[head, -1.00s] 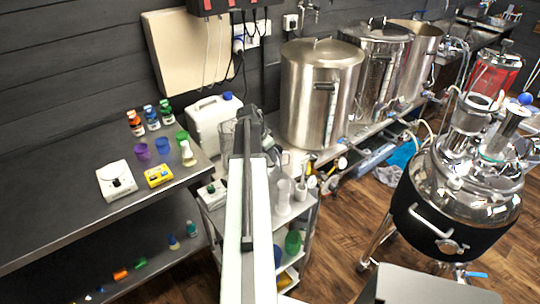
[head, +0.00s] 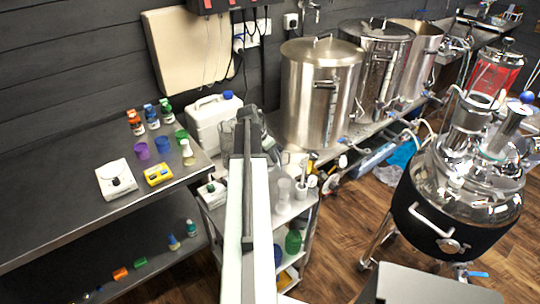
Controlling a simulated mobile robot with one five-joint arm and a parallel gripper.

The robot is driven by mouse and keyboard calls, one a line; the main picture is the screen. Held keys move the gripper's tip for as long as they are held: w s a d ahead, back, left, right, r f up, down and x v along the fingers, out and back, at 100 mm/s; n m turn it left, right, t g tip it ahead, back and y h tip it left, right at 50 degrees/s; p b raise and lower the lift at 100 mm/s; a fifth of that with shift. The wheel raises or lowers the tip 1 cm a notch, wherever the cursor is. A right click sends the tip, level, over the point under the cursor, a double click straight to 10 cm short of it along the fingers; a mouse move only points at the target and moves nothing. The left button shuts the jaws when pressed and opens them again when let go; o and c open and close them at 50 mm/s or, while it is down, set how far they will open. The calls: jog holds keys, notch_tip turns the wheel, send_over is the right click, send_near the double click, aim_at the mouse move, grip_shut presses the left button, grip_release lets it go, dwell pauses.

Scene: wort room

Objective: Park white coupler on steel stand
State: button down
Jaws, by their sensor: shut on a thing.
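My arm reaches away from me, up the middle of the head view. My gripper (head: 258,128) is at its far end, above the back of the small steel cart (head: 297,212). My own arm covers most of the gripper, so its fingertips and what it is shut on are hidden. I cannot pick out the white coupler for certain. I cannot make out a steel stand that I could name with certainty either. Small white and clear vessels (head: 301,190) stand on the cart's top, to the right of my arm.
Steel kettles (head: 318,95) stand on a bench at the back. A white scale (head: 115,181) and a yellow device (head: 158,174) lie on the left bench (head: 60,215). A large steel vessel (head: 460,195) stands at right, with wooden floor between.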

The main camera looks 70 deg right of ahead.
jog(key=shift+f, duration=0.35)
jog(key=c, duration=1.2)
grip_release()
jog(key=shift+r, duration=0.1)
jog(key=p+v, duration=0.9)
jog(key=v, duration=0.2)
jog(key=shift+p, duration=0.4)
